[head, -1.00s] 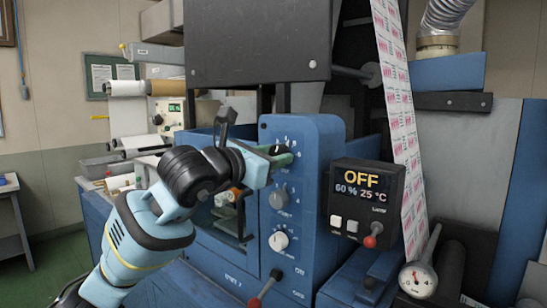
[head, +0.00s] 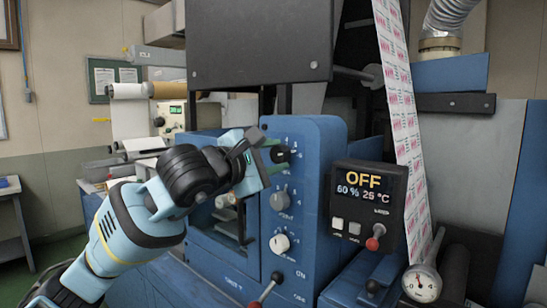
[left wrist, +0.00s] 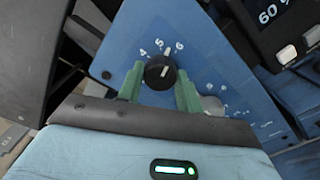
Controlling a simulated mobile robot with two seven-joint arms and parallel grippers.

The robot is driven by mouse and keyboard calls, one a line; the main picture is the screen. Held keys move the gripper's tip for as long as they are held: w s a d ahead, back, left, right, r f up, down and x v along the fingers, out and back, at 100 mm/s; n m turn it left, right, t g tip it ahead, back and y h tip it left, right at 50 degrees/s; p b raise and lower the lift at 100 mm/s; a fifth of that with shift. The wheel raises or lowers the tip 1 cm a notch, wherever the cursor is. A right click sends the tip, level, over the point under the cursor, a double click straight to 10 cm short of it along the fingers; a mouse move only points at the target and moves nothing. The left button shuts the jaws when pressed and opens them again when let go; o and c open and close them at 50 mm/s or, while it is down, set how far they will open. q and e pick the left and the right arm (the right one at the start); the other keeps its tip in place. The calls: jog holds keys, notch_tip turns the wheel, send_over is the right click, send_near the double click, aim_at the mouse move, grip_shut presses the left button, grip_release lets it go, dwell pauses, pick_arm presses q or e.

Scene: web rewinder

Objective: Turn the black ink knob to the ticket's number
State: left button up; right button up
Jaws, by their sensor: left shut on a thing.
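The black ink knob (left wrist: 160,73) sits on the blue panel (left wrist: 205,55) between the green fingers of my left gripper (left wrist: 159,88). The fingers are shut on it from both sides. In the head view the black knob (head: 284,154) is the top one on the panel, partly covered by my left gripper (head: 275,156). I cannot make out a ticket with a readable number. My right gripper is not in view.
Below are a grey knob (head: 280,200), a white knob (head: 280,243) and a red-tipped lever (head: 264,293). To the right, a black display box (head: 367,208) reads OFF, 60 %, 25 °C. A printed web (head: 397,110) runs down behind it.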

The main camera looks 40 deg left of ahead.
pick_arm(q)
jog(key=shift+m, duration=0.6)
jog(key=o, duration=1)
jog(key=shift+s, duration=0.1)
